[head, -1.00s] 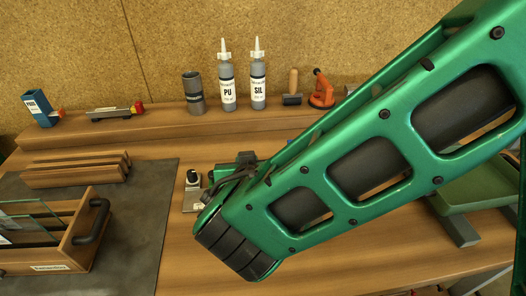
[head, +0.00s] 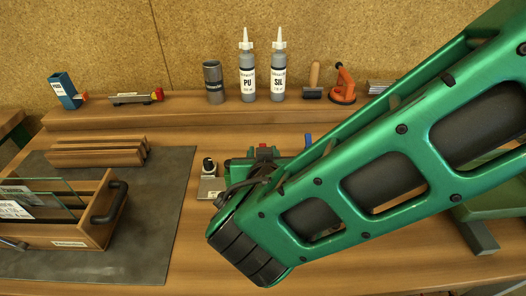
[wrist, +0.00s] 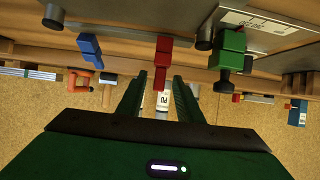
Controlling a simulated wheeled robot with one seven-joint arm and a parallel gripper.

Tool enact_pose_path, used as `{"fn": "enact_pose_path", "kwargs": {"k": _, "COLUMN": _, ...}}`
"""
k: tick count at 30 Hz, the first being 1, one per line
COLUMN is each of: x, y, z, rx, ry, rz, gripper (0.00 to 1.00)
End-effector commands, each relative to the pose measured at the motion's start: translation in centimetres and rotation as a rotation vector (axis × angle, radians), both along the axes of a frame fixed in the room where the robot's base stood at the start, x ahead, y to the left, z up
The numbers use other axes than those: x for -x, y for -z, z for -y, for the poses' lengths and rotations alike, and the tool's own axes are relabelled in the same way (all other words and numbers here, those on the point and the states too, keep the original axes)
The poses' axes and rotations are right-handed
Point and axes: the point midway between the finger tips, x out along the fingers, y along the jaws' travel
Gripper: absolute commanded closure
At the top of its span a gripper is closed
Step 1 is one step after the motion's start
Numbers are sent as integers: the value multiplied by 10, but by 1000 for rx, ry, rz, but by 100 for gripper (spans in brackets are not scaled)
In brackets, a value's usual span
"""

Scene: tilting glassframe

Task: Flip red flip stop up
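The red flip stop (wrist: 163,55) is near the middle of the wrist view, a narrow red piece reaching down toward the gap between my fingertips. My gripper (wrist: 155,82) is open, one finger on each side of the red stop's near end. Nothing is visibly gripped, and I cannot tell whether the fingers touch it. A blue stop (wrist: 90,47) lies to its left and a green stop (wrist: 232,50) to its right in the wrist view.
A wooden crate with glass panes (head: 88,232) stands on a dark mat (head: 160,215) at left. On the back ledge stand a grey cylinder (head: 213,82), a PU bottle (head: 247,80), a SIL bottle (head: 278,80) and an orange tool (head: 343,88).

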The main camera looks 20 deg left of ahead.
Motion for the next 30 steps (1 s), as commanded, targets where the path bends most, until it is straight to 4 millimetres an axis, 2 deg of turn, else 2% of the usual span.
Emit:
{"fn": "enact_pose_path", "kwargs": {"k": 7, "x": 12, "y": -7, "z": 4, "rx": -2, "ry": -4, "rz": 1, "gripper": 67}}
{"fn": "enact_pose_path", "kwargs": {"k": 21, "x": 76, "y": -43, "z": 36, "rx": -2, "ry": -3, "rz": 0, "gripper": 67}}
{"fn": "enact_pose_path", "kwargs": {"k": 30, "x": 88, "y": -49, "z": 43, "rx": -1, "ry": -2, "rz": 0, "gripper": 67}}
